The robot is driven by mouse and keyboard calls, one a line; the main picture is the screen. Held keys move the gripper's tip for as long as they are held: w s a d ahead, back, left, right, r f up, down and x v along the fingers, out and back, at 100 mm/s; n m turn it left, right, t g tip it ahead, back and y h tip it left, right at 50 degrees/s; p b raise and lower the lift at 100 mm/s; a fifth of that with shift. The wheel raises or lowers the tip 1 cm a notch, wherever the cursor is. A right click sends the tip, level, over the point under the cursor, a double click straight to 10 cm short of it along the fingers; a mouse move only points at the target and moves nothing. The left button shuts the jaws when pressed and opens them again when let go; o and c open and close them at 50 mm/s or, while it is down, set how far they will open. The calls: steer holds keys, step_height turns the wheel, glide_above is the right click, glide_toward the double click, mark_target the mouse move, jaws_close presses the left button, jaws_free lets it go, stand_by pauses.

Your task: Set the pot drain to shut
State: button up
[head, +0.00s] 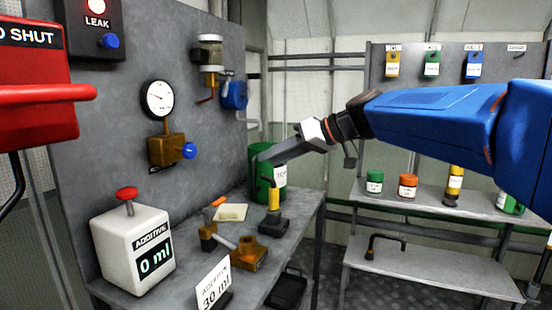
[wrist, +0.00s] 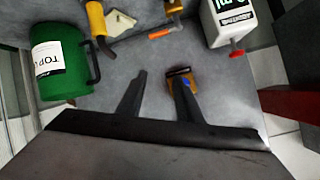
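A clear-bowled pot (head: 210,52) hangs high on the grey panel in the head view. A small red lever (head: 206,99) shows below it, slanting down to the left; I take it to be the pot drain, but no readable label confirms it. A blue fitting (head: 234,95) is just right of the lever. My gripper (head: 260,158) is in front of the green jug, lower and to the right of the pot, well apart from the lever. In the wrist view my gripper (wrist: 161,75) is open and empty, with its fingers apart over the bench. The pot is not in the wrist view.
The bench (head: 255,278) holds the green jug (head: 258,165), a white additive box (head: 132,248) reading 0 ml, a brass block (head: 247,254) and several tools. A gauge (head: 158,99) and red housing (head: 35,95) are left. Shelves with jars stand right.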

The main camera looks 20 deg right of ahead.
steer(key=shift+s+f, duration=0.15)
steer(key=t+y, duration=0.3)
steer(key=y, duration=0.2)
glide_toward(227, 90)
steer(key=x, duration=1)
steer(key=shift+a, duration=0.15)
steer(key=shift+c, duration=0.4)
jaws_close()
